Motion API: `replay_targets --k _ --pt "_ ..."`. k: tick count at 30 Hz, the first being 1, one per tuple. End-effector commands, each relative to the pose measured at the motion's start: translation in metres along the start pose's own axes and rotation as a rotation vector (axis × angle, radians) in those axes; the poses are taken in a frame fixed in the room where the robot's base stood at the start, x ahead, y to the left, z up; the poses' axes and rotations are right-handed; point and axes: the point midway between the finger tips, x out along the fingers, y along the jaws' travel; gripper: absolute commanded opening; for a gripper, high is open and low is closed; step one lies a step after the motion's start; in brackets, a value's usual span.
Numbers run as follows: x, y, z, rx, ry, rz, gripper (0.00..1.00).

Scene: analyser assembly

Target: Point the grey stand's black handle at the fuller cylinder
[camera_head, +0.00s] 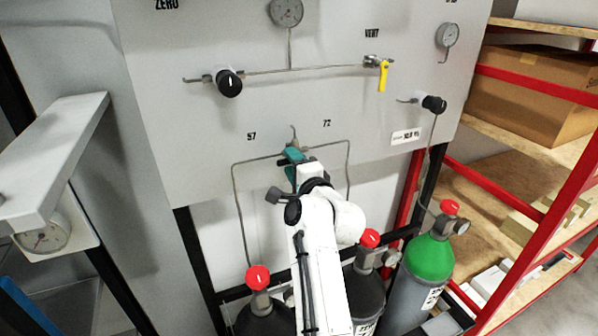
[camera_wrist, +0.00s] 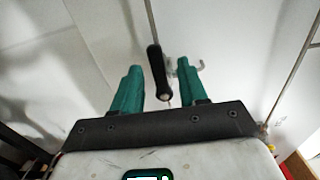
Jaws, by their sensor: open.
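My gripper (camera_head: 292,156) is up at the grey panel (camera_head: 200,140), below and between the printed numbers 57 (camera_head: 251,136) and 72 (camera_head: 326,123). In the wrist view its two teal fingers are apart, with the black handle (camera_wrist: 157,72) between them. I see a gap on both sides of the handle, so it is not clamped. In the head view my gripper hides the handle. A left cylinder (camera_head: 264,318) and a middle cylinder (camera_head: 368,292), both dark with red caps, stand below. Thin pipes lead down from the handle's fitting on either side. I cannot read the cylinder gauges.
A green-shouldered cylinder (camera_head: 430,257) stands at right. The panel also carries a black knob (camera_head: 229,83), a yellow lever (camera_head: 383,76) and another black knob (camera_head: 434,104). A red-framed shelf (camera_head: 540,215) with a cardboard box (camera_head: 530,95) is at right.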

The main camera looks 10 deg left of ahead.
Motion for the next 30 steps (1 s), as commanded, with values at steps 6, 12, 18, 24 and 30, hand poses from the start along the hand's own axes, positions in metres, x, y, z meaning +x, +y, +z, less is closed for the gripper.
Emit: replay_targets --k 6,12,18,24,30 --pt "-0.021 0.003 0.0 -0.001 0.0 0.001 0.43" --pt "-0.054 0.003 0.0 -0.001 0.0 0.0 0.43" --pt "-0.084 0.003 -0.001 -0.001 0.001 0.001 0.43" --pt "-0.102 0.002 -0.001 0.0 0.001 0.001 0.43" --pt "-0.106 0.001 -0.001 0.0 0.001 0.0 0.43"
